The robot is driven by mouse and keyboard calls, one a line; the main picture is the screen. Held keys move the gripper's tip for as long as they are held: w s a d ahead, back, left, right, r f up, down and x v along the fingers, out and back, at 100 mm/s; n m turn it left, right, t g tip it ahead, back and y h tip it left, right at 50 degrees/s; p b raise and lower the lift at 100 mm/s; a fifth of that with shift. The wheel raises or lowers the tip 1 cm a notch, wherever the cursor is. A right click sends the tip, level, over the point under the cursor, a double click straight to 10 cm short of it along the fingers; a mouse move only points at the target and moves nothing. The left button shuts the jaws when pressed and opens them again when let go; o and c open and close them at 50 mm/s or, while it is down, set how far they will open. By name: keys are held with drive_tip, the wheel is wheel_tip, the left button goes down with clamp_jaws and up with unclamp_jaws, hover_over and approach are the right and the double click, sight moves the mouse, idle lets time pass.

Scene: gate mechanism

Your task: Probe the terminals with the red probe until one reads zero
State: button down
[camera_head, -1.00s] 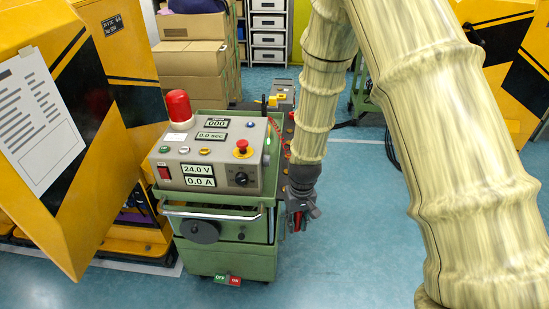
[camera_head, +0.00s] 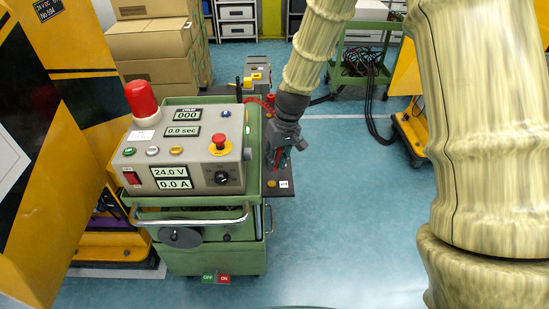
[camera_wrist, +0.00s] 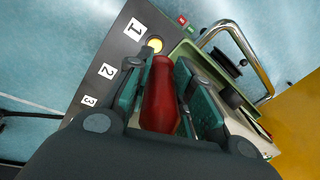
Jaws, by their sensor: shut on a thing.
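My gripper (camera_wrist: 160,95) is shut on the red probe (camera_wrist: 161,93), seen between the teal fingers in the wrist view. In the head view my gripper (camera_head: 277,152) is beside the right side of the control box. A dark terminal panel (camera_wrist: 120,50) carries labels 1, 2 and 3. A round yellowish terminal (camera_wrist: 155,44) sits by label 1, close beyond the probe's far end; I cannot tell whether they touch. The terminals by 2 and 3 are hidden. The control box (camera_head: 190,148) shows 000, 0.0 sec, 24.0 V and 0.0 A.
The box stands on a green cart (camera_head: 215,255) with a metal handle (camera_head: 190,218). Yellow machinery (camera_head: 60,130) is at the left. Cardboard boxes (camera_head: 155,50) and a green trolley with cables (camera_head: 365,65) are behind. Blue floor lies clear right of the cart.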

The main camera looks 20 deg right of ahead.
sight(277, 167)
wheel_tip(277, 167, down, 3)
drive_tip(key=shift+r+b, duration=0.1)
drive_tip(key=shift+b, duration=0.95)
drive_tip(key=shift+f, duration=0.95)
drive_tip(key=shift+s, duration=0.1)
drive_tip(key=shift+f, duration=0.4)
idle(0.5)
drive_tip(key=shift+r+p, duration=2.1)
drive_tip(key=shift+r, duration=0.45)
